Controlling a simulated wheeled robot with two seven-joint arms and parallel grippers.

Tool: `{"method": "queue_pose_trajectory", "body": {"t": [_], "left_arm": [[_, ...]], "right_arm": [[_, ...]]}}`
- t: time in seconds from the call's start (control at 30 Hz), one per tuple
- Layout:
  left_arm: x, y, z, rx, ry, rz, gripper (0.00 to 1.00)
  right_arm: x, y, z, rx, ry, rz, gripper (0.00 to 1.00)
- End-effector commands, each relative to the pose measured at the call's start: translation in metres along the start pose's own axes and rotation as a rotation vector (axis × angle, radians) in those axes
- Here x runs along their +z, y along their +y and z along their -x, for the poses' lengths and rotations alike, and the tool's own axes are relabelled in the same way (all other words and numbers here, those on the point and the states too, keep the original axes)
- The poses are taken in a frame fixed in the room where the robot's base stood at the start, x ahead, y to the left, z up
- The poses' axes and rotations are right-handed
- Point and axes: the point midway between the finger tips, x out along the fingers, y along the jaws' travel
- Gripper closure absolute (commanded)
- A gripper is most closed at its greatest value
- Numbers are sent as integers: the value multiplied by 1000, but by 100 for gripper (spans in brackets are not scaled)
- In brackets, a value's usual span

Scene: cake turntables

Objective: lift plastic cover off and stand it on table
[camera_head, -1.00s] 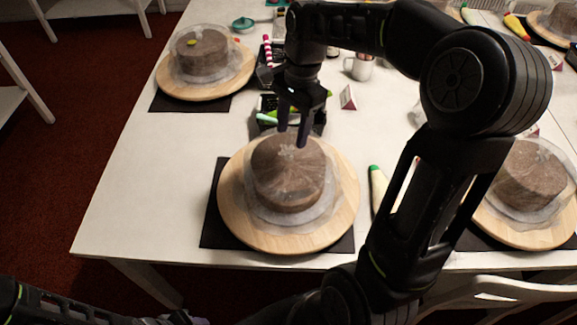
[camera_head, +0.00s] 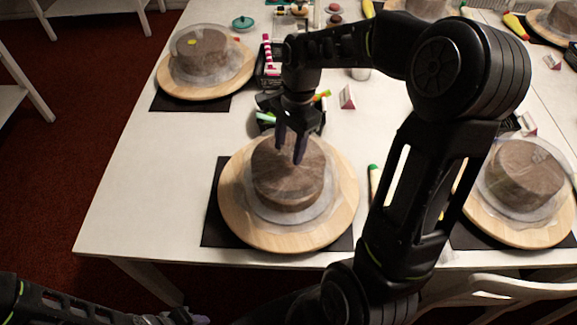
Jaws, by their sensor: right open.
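A brown cake (camera_head: 288,188) stands on a round wooden turntable (camera_head: 238,205) in the middle of the near table side. A clear plastic cover (camera_head: 329,200) sits over this cake, its pale rim spreading around the cake's base. My right gripper (camera_head: 289,153) points down over the top of the cover, fingers apart. The fingers hide the cover's top centre, and I cannot tell whether they touch it. My left arm shows at the bottom left corner; its gripper (camera_head: 190,319) is barely in view at the bottom edge, mostly cut off.
Other covered cakes stand at the back left (camera_head: 203,55) and at the right (camera_head: 524,178). A black tray (camera_head: 266,78) with tools lies behind my right gripper. A small sign (camera_head: 347,97) stands behind the turntable. The white table (camera_head: 140,170) is clear at left.

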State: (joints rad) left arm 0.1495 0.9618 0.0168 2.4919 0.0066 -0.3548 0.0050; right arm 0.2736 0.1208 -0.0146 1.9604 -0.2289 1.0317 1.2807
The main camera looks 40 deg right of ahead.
Motion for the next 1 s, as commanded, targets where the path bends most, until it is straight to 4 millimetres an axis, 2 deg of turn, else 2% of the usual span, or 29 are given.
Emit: {"method": "queue_pose_trajectory", "body": {"t": [0.33,0.9,1.0], "left_arm": [[0,0,0,0,0,0,64],[0,0,0,0,0,0,64],[0,0,0,0,0,0,64]], "right_arm": [[0,0,0,0,0,0,54],[0,0,0,0,0,0,100],[0,0,0,0,0,0,100]]}}
